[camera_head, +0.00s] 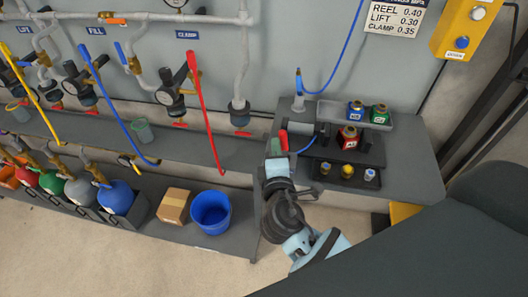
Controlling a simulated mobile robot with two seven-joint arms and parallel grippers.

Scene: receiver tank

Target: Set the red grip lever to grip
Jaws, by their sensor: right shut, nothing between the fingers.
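A small upright red piece (283,140), which looks like the red grip lever, stands on the grey bench beside a pale blue fitting (301,129). My right gripper (276,149) is right at the red piece, just in front of it or beside it. I cannot tell whether they touch. The gripper is shut and empty, and its fingers are small and partly hidden. A long red lever (208,125) hangs tilted from the valve under the CLAMP sign (187,35), left of my gripper. My left gripper is not in view.
A long blue lever (115,100) and a yellow lever (35,100) hang at the left. A blue bucket (211,212) and a cardboard box (174,206) sit on the low shelf. A blue hose (345,50) hangs behind.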

